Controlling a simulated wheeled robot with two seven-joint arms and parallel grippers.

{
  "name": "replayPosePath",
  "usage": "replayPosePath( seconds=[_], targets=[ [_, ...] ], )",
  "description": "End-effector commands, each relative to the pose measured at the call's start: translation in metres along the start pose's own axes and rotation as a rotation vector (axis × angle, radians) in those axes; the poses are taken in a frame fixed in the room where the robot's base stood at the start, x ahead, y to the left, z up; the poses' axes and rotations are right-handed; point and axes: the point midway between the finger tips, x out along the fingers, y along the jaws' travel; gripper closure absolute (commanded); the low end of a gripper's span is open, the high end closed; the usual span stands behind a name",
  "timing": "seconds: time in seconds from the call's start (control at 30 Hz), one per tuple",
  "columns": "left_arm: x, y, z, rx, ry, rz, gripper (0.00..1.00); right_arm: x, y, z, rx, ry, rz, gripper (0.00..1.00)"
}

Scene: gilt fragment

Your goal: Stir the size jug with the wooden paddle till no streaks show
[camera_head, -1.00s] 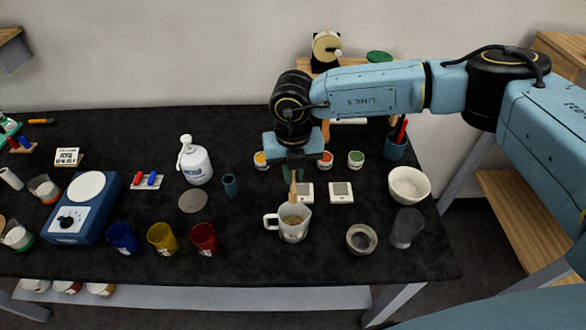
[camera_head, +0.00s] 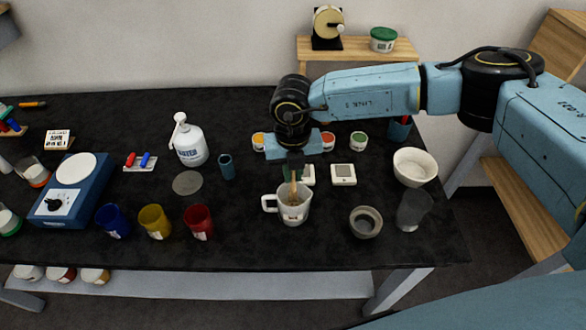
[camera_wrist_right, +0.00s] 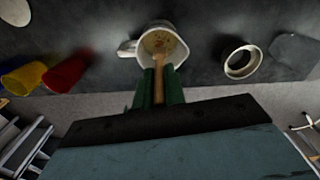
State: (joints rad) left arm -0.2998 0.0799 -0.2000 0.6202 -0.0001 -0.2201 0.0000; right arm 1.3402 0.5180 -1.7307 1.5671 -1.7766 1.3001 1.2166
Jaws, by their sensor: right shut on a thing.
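The size jug (camera_head: 292,214), pale grey with a handle on its left, stands upright on the black table. My right gripper (camera_head: 293,175) is shut on the wooden paddle (camera_head: 293,192) just above the jug. The paddle's lower end is inside the jug. In the right wrist view, the green fingers (camera_wrist_right: 160,88) grip the paddle (camera_wrist_right: 158,72), which reaches into the jug (camera_wrist_right: 141,50). The jug's tan contents (camera_wrist_right: 157,40) look uneven, with darker and lighter specks. The paddle's tip is hidden in the contents. My left gripper is out of view.
Red (camera_head: 199,223), yellow (camera_head: 154,222) and blue (camera_head: 112,221) cups stand left. Small white-framed devices (camera_head: 343,175) sit behind it. The table between jug and red cup is clear.

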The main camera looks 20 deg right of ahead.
Motion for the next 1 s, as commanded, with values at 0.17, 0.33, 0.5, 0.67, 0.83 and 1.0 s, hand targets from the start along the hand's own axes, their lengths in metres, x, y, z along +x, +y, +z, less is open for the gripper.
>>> replayPosePath(
  seconds=[0.17,0.33,0.5,0.67,0.83,1.0],
  targets=[
    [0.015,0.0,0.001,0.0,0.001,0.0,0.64,0.018,0.0,0.0,0.0,0.0,0.0,1.0],
    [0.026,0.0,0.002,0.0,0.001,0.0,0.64,0.031,0.0,0.0,0.0,-0.001,0.0,1.0],
    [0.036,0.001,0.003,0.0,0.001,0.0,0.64,0.044,0.0,0.0,0.0,0.0,0.0,1.0],
    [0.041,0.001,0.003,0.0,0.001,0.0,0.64,0.051,0.0,0.0,0.0,0.0,0.0,1.0],
    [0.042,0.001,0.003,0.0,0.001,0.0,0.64,0.053,0.0,0.0,0.0,-0.001,0.0,1.0],
    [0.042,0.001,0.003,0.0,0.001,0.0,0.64,0.052,0.0,0.0,0.0,-0.001,0.0,1.0]
  ],
)
